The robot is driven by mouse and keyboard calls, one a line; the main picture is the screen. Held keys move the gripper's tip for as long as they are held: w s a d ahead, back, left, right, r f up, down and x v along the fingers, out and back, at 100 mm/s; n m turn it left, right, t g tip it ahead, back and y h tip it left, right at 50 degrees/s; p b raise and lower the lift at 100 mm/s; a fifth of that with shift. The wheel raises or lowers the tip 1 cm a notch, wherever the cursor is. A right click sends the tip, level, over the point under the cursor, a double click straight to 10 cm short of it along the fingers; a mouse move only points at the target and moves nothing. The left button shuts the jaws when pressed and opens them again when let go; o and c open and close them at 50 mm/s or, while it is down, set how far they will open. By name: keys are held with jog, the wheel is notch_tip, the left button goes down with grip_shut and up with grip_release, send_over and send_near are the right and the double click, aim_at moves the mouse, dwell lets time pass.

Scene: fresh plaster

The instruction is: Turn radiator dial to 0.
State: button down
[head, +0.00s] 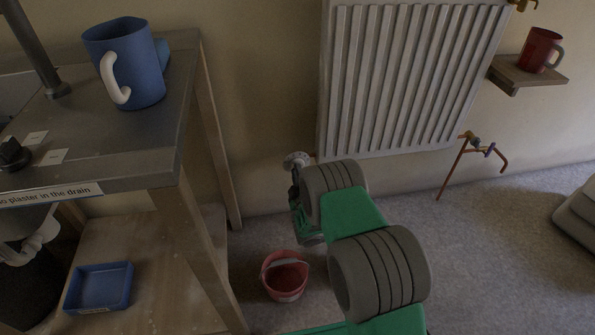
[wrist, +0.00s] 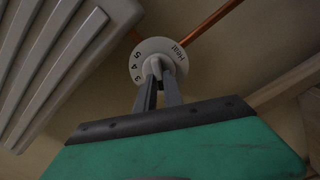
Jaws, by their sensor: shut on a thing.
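The radiator dial (wrist: 150,50) is a round pale disc with a raised grip across its middle. In the wrist view I read the word "Heat" at its right and 5, 4 and 3 down its left side. A 0 mark does not show. My gripper (wrist: 161,78) has its two dark fingers shut on the dial's raised grip, one on each side. In the head view the dial (head: 297,159) shows small near the radiator's lower left corner, with my gripper just below it, partly hidden by my arm.
The white radiator (head: 410,80) hangs on the wall above. A workbench (head: 150,150) with a blue jug (head: 128,65) stands left. A red bucket (head: 285,278) is on the floor. A shelf (head: 525,75) with a red mug (head: 540,50) and copper pipes (head: 453,168) are right.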

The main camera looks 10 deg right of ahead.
jog(key=shift+f+n+p, duration=0.1)
jog(key=shift+n+p, duration=0.2)
jog(key=shift+n, duration=0.9)
jog(key=c, duration=1.5)
grip_release()
jog(key=shift+a, duration=0.1)
jog(key=shift+o, duration=0.2)
jog(key=s+b, duration=0.1)
jog(key=s, duration=0.6)
jog(key=shift+s, duration=0.4)
